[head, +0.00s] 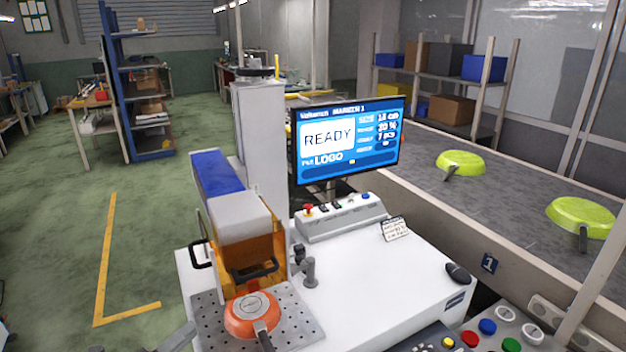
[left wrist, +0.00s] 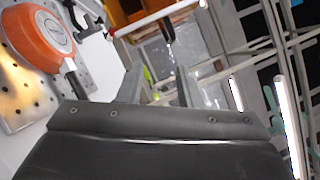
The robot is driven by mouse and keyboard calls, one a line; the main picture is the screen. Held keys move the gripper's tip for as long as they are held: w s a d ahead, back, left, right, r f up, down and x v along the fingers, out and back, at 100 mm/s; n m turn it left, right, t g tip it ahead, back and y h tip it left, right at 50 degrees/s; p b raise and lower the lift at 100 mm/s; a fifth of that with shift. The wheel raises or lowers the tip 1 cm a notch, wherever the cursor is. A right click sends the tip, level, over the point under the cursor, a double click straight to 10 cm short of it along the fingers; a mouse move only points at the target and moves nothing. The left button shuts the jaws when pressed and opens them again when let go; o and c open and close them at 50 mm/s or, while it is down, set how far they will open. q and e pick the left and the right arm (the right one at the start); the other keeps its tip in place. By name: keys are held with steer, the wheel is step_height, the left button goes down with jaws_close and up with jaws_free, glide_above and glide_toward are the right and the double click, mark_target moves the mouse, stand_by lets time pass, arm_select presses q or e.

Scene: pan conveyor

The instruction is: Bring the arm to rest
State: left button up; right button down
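My left gripper (left wrist: 158,88) shows in the left wrist view with its two grey fingers apart and nothing between them. In the head view only a grey part of it (head: 178,338) shows at the bottom edge, left of the perforated plate. An orange pan (head: 252,314) lies bottom up on that plate (head: 212,322) below the marking machine, its dark handle pointing toward me. The pan also shows in the left wrist view (left wrist: 38,42), to the left of the fingers and apart from them. My right gripper is in neither view.
The marking machine (head: 236,215) stands on a white table (head: 375,270) beside a screen (head: 349,140) reading READY. Two green pans (head: 460,162) (head: 582,217) lie on the conveyor (head: 510,205) at right. A button panel (head: 490,330) is at the lower right.

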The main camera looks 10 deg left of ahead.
arm_select(q)
steer(key=a+f+n+y, duration=0.4)
steer(key=f+n, duration=0.1)
steer(key=f, duration=0.3)
steer(key=a+f+n+y, duration=0.3)
steer(key=f+n+y, duration=0.1)
steer(key=f+n, duration=0.25)
steer(key=s+a+f+n+g+y, duration=0.2)
steer(key=s+f+n, duration=0.15)
steer(key=f, duration=0.55)
steer(key=s+a+f+n+g+y, duration=0.2)
steer(key=s+f+n, duration=0.15)
steer(key=f, duration=0.55)
steer(key=s+d+f+n+g+y, duration=0.15)
steer(key=s+f+n+g, duration=0.5)
steer(key=s+f, duration=0.7)
steer(key=s+d+f+n+g, duration=0.2)
steer(key=s+d+f, duration=0.2)
steer(key=s, duration=0.5)
steer(key=s+d+f+n+g+h, duration=0.1)
steer(key=s+d+f+n+g, duration=0.2)
steer(key=s, duration=0.6)
steer(key=shift+d+f+n, duration=0.3)
steer(key=shift+d+f, duration=0.25)
steer(key=shift+f, duration=0.3)
